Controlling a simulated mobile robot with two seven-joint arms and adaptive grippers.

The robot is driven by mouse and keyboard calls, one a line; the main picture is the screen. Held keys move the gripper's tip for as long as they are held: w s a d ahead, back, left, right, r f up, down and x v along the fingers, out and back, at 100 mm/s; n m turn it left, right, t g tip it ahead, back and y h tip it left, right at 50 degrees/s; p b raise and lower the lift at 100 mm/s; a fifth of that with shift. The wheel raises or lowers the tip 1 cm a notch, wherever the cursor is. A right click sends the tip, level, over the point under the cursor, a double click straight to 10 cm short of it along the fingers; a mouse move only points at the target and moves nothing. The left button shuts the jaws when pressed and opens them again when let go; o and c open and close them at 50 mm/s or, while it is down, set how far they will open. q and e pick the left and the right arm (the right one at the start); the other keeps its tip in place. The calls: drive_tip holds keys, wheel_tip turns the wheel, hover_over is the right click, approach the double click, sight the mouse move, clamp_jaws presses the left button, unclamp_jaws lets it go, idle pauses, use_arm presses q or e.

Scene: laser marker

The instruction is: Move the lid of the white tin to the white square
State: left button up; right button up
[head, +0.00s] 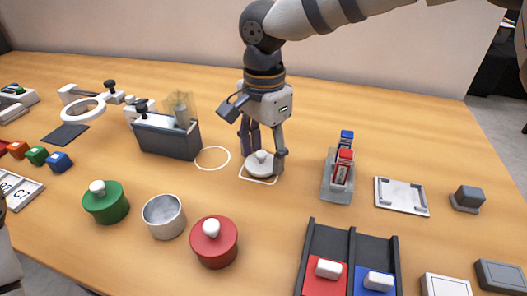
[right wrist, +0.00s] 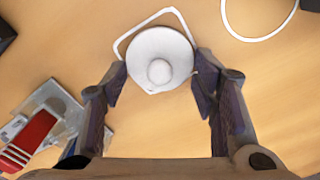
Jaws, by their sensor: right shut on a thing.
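The round white lid (head: 259,167) with its knob lies within the white square outline (head: 258,181), covering much of it. My right gripper (head: 265,158) points down over the lid, with one finger on each side, shut on it. In the right wrist view the lid (right wrist: 158,52) sits between the fingertips, and part of the white square (right wrist: 136,29) shows beyond it. Whether the lid touches the table is hard to tell. The white tin (head: 164,217) stands open, without a lid, at front left.
A green tin (head: 106,207) and a red tin (head: 214,246), both lidded, flank the white tin. A white circle outline (head: 212,158) lies left of the square. A grey stand (head: 337,188) with red and blue pieces is to the right. A dark box (head: 165,139) stands behind left.

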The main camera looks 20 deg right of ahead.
sight(264, 152)
drive_tip(key=shift+f, duration=0.2)
drive_tip(key=shift+f, duration=0.2)
drive_tip(key=o, duration=0.9)
drive_tip(key=shift+c, duration=0.2)
drive_tip(key=shift+r, duration=0.15)
wheel_tip(264, 152, up, 12)
